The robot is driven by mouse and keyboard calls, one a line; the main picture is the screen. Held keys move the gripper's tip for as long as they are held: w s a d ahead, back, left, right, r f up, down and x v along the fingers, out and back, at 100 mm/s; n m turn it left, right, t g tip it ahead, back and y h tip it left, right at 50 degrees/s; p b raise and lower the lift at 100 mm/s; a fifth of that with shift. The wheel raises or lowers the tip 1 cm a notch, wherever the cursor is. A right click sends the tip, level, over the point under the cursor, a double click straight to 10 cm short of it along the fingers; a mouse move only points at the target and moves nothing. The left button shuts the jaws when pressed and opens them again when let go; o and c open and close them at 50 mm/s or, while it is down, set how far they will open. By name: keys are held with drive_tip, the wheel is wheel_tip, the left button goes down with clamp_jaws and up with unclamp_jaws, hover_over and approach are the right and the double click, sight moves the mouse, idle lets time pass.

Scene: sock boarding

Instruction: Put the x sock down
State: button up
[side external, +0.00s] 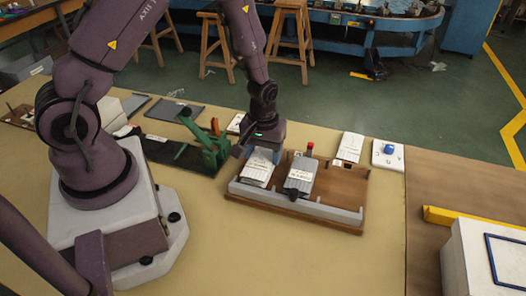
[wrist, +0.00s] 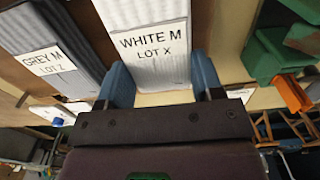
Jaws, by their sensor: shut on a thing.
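The x sock is a white ribbed sock with a label reading WHITE M, LOT X (wrist: 152,45). In the side view the white sock (side external: 258,170) lies over the left part of a wooden tray (side external: 335,219) with a grey front rail. My gripper (side external: 264,154) is at its far end. In the wrist view my gripper (wrist: 163,80) has its blue fingers on either side of the sock's end, shut on it. I cannot tell whether the sock touches the tray floor. A grey sock labelled GREY M, LOT Z (wrist: 45,55) lies beside it, also in the side view (side external: 299,178).
A green fixture (side external: 209,146) on a dark board (side external: 176,155) stands left of the tray. A red-topped post (side external: 310,150) rises at the tray's back. White cards (side external: 349,147) and a blue knob (side external: 389,149) are at right. The table in front is clear.

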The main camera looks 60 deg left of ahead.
drive_tip(key=o, duration=0.9)
drive_tip(key=shift+f, duration=0.1)
wheel_tip(320, 180, up, 12)
wheel_tip(320, 180, up, 13)
drive_tip(key=m+t, duration=0.3)
drive_tip(key=m, duration=0.1)
hover_over(263, 155)
drive_tip(key=s+d, duration=0.3)
drive_tip(key=s, duration=0.2)
drive_tip(key=s+d+r+m+t, duration=0.1)
drive_tip(key=s+r+m+t, duration=0.1)
drive_tip(key=s+r+m, duration=0.3)
drive_tip(key=s+r, duration=0.1)
drive_tip(key=s, duration=0.2)
drive_tip(key=shift+s+d+t, duration=0.2)
drive_tip(key=shift+d+t, duration=0.1)
drive_tip(key=shift+d, duration=0.05)
